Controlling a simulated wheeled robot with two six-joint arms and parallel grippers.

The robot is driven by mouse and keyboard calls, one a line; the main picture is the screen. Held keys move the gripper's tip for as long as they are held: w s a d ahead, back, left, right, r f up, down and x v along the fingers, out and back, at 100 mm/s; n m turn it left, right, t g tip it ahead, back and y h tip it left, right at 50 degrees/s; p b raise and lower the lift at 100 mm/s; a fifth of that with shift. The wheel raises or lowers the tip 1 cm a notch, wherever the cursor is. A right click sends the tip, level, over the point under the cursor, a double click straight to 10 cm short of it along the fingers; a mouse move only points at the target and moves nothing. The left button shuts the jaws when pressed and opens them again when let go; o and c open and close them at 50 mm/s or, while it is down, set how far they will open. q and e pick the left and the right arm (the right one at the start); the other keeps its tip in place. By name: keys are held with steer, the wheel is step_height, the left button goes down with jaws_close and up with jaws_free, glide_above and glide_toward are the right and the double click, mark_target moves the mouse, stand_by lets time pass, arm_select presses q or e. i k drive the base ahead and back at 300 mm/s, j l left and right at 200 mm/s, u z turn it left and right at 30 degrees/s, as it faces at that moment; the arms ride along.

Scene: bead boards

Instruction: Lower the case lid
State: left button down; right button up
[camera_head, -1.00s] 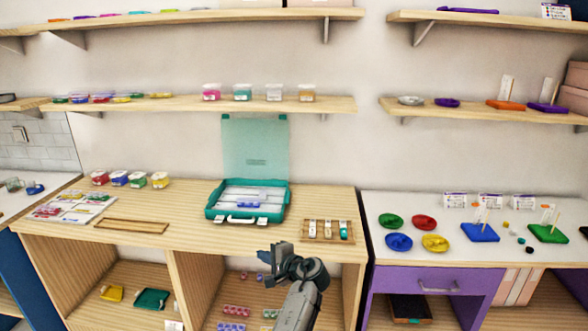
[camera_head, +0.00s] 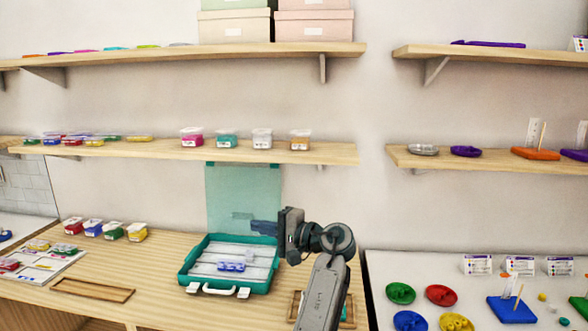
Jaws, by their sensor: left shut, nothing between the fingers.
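The teal case (camera_head: 187,280) stands open on the wooden counter, with its white handle (camera_head: 218,290) toward the front. Its translucent teal lid (camera_head: 240,190) stands upright at the back. A small blue-purple item (camera_head: 231,267) lies in the white compartments inside. My left gripper (camera_head: 258,227) is shut and empty. Its fingers point left and overlap the lower right of the lid in the picture; I cannot tell if they touch it. My right gripper is not in view.
A wooden tray (camera_head: 293,306) right of the case is mostly hidden by my left arm. An empty wooden frame (camera_head: 92,290) lies to the left. A shelf (camera_head: 330,153) with small tubs hangs above the lid.

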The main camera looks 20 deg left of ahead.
mark_target(200, 266)
steer(key=i, duration=1.3)
